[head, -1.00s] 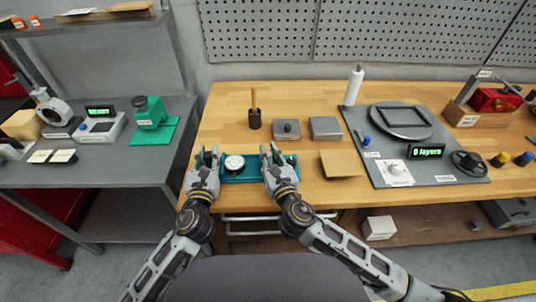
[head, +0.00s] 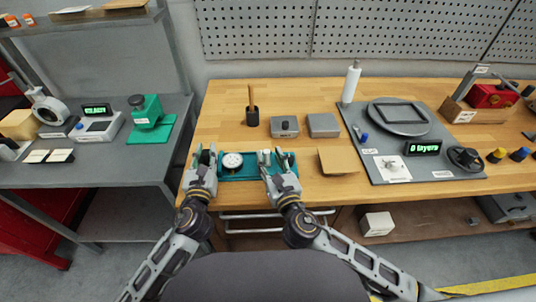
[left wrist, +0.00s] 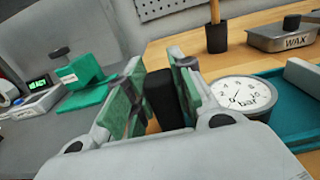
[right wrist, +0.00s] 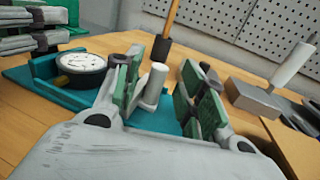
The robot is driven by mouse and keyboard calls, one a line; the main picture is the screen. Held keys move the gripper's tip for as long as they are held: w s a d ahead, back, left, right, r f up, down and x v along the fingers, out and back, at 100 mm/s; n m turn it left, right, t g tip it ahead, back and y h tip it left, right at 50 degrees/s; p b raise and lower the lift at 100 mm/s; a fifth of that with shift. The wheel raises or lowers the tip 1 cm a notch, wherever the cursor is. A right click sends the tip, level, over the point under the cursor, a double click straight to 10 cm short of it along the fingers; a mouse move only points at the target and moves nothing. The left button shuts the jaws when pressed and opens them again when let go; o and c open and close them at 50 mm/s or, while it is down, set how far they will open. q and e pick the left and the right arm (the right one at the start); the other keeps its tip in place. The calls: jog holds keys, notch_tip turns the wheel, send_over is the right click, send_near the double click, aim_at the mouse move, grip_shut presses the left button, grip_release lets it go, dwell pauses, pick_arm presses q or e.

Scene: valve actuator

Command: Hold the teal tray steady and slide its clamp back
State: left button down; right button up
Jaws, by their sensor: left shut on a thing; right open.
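The teal tray (head: 240,176) lies near the front edge of the wooden table, with a round white dial gauge (head: 232,161) on it. My left gripper (head: 203,155) is at the tray's left end. In the left wrist view its fingers are shut on an upright black grip (left wrist: 160,95). My right gripper (head: 278,159) is open at the tray's right part. In the right wrist view the clamp's pale upright post (right wrist: 155,83) stands between its fingers, nearer the left finger. Contact with the post cannot be told. The clamp's base is partly hidden.
Behind the tray stand a dark cup (head: 252,117) with a wooden handle, a grey wax tin (head: 284,127) and another grey block (head: 323,125). A brown sheet (head: 338,161) lies right of my right gripper. A grey panel (head: 400,165) fills the table further right.

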pick_arm(q)
jog(key=shift+f, duration=0.2)
pick_arm(e)
jog(key=shift+v, duration=4.25)
pick_arm(q)
jog(key=c, duration=1.1)
grip_release()
jog(key=shift+r, duration=0.1)
jog(key=shift+c, duration=0.2)
jog(key=shift+s, duration=0.15)
jog(key=shift+s, duration=5.8)
jog(key=shift+s, duration=0.1)
